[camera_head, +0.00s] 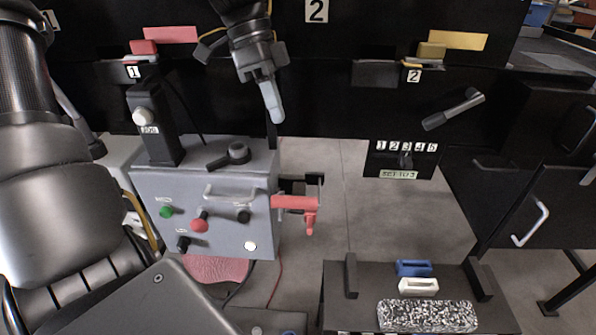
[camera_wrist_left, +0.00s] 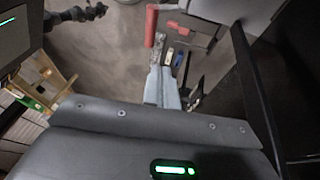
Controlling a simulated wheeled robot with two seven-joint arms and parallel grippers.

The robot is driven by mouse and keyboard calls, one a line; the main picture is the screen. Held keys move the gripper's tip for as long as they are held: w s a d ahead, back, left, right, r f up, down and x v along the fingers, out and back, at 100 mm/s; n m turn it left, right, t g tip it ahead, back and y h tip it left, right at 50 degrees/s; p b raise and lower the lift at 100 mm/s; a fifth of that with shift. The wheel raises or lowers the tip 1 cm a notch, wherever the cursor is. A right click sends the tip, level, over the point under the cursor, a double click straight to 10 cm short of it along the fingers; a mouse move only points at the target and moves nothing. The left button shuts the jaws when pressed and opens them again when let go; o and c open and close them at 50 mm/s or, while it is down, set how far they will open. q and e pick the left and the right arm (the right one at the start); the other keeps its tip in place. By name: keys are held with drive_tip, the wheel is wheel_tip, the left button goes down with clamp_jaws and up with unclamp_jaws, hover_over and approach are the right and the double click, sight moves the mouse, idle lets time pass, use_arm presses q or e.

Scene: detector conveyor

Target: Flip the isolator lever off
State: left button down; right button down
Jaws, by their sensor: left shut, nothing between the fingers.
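The red isolator lever (camera_head: 297,203) is on the right side of the grey control box, with a horizontal red bar and a short part hanging down at its right end. My left gripper (camera_head: 276,115) points down above the box's right edge, higher than the lever and apart from it. Its pale fingers are together and empty. In the left wrist view the left gripper's fingers (camera_wrist_left: 165,85) are closed side by side, and a red cylindrical part (camera_wrist_left: 151,25) shows beyond their tips. My right gripper is not in view.
The grey control box (camera_head: 260,215) carries a green button (camera_head: 166,211), a red knob (camera_head: 200,224) and a metal handle (camera_head: 230,190). A black post (camera_head: 152,125) stands on its left. A low black table (camera_head: 350,310) holds blocks at front right. Floor shows between.

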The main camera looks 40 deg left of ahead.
use_arm(q)
drive_tip(key=shift+d, duration=0.1)
approach(296, 202)
wheel_tip(296, 202, down, 5)
drive_tip(key=w, duration=0.2)
drive_tip(key=shift+s+d+f, duration=0.2)
drive_tip(key=shift+d+f, duration=0.15)
drive_tip(key=shift+d, duration=0.2)
